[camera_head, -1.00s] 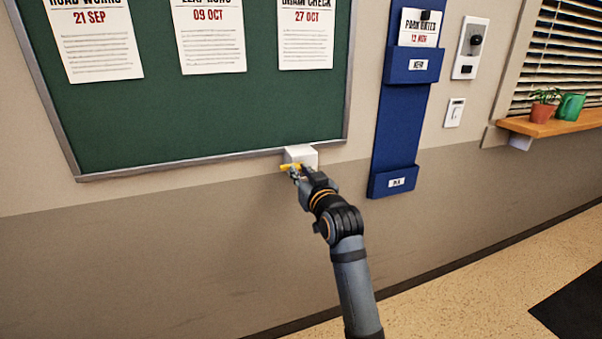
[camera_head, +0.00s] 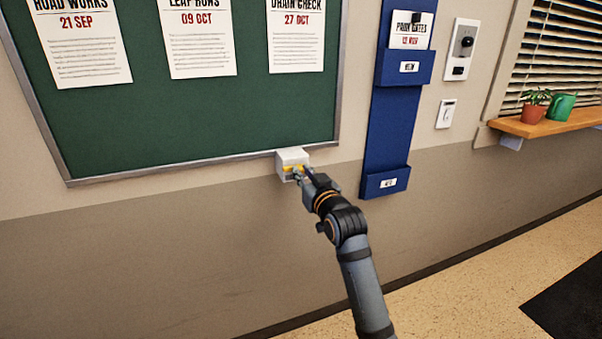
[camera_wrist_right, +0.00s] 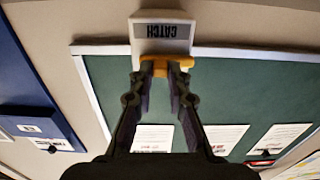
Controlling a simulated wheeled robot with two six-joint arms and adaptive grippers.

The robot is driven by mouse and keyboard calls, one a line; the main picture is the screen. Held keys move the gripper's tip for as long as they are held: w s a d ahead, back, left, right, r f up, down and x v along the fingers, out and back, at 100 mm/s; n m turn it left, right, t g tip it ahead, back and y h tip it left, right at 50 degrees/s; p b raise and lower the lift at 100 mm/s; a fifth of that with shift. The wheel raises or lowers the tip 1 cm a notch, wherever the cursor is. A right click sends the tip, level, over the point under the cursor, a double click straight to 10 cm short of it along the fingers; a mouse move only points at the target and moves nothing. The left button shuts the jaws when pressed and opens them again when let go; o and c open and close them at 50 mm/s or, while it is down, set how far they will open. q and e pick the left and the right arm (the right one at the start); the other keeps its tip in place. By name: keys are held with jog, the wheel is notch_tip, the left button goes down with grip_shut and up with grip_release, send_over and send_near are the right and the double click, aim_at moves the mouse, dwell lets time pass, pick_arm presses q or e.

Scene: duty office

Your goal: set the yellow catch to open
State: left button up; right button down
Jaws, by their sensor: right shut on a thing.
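The yellow catch (camera_head: 292,168) sits on a small white box (camera_head: 291,157) at the lower frame edge of the green notice board. The fingers hide part of the catch. My left gripper is not in view.
The green notice board (camera_head: 190,115) bears several posters. A blue wall rack (camera_head: 388,130) hangs to the right of the box. Farther right are a white switch (camera_head: 445,114) and a wooden shelf (camera_head: 550,124) with a potted plant. The wall below the board is bare.

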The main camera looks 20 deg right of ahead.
jog(key=c, duration=1.5)
grip_release()
jog(key=shift+d, duration=0.15)
jog(key=shift+c, duration=0.2)
jog(key=shift+o, duration=1.3)
jog(key=shift+d, duration=0.2)
jog(key=shift+a, duration=0.1)
jog(key=shift+s, duration=0.15)
jog(key=s, duration=1.1)
jog(key=shift+s+d, duration=0.2)
jog(key=shift+s, duration=0.2)
